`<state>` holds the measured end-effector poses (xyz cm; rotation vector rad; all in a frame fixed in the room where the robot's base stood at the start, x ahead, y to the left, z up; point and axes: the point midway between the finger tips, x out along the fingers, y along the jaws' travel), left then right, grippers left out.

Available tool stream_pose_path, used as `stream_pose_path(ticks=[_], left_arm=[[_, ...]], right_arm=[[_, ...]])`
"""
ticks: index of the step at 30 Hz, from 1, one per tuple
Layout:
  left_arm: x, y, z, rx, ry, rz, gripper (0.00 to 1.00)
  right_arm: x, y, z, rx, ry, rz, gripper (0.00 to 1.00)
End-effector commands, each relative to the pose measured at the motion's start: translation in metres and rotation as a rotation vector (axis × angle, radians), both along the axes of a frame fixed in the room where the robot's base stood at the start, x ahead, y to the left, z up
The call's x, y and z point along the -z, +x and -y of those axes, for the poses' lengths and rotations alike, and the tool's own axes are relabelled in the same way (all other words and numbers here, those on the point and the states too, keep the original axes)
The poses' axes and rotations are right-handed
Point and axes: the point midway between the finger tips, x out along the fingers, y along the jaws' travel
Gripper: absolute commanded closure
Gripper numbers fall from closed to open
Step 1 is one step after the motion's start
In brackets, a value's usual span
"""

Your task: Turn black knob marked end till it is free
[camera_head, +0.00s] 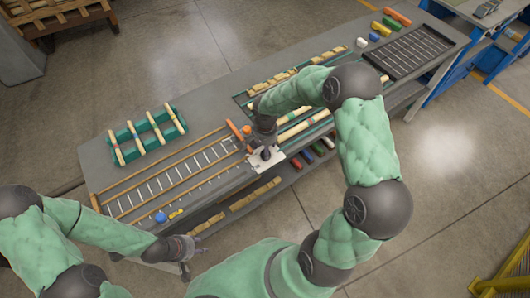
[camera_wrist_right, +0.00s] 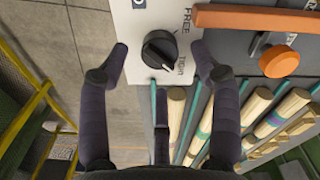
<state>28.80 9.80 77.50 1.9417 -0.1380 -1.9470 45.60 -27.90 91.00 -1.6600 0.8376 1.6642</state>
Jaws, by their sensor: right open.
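The black knob (camera_wrist_right: 159,50) stands on a white panel (camera_wrist_right: 135,14) in the right wrist view. FREE is printed beside it at the upper right and smaller lettering at the lower right. My right gripper (camera_wrist_right: 159,48) is open, with one finger on each side of the knob; gaps show between the fingers and the knob. In the head view the white panel (camera_head: 271,167) is at the bench's front edge, under my right gripper (camera_head: 265,152), which hides the knob. My left gripper (camera_head: 190,246) is low in front of the bench; its jaws are too small to judge.
An orange round knob (camera_wrist_right: 279,61) and an orange bar (camera_wrist_right: 255,17) are close right of the panel. Turned wooden rods (camera_wrist_right: 200,117) lie below it. A ladder-like rack (camera_head: 170,178), a green rod holder (camera_head: 128,133) and a dark grid tray (camera_head: 408,50) occupy the bench.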

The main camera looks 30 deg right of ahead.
Motion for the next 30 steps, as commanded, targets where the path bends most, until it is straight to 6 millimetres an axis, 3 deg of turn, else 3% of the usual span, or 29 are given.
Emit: stream_pose_path(ticks=[7, 18, 19, 24, 25, 30], left_arm=[[0.005, 0.000, 0.000, 0.000, 0.000, 0.000, 0.60], [0.005, 0.000, 0.000, 0.000, 0.000, 0.000, 0.60], [0.005, 0.000, 0.000, 0.000, 0.000, 0.000, 0.60], [0.005, 0.000, 0.000, 0.000, 0.000, 0.000, 0.60], [0.005, 0.000, 0.000, 0.000, 0.000, 0.000, 0.60], [0.005, 0.000, 0.000, 0.000, 0.000, 0.000, 0.60]], right_arm=[[0.028, 0.000, 0.000, -0.001, 0.000, 0.000, 0.36], [0.033, 0.000, 0.000, -0.001, 0.001, 0.001, 0.36], [0.033, 0.000, 0.000, -0.001, 0.001, 0.001, 0.39], [0.033, 0.000, 0.000, -0.001, 0.001, 0.001, 0.87], [0.033, 0.000, 0.000, -0.001, 0.001, 0.001, 0.92], [0.033, 0.000, -0.001, -0.003, 0.001, 0.000, 0.93]])
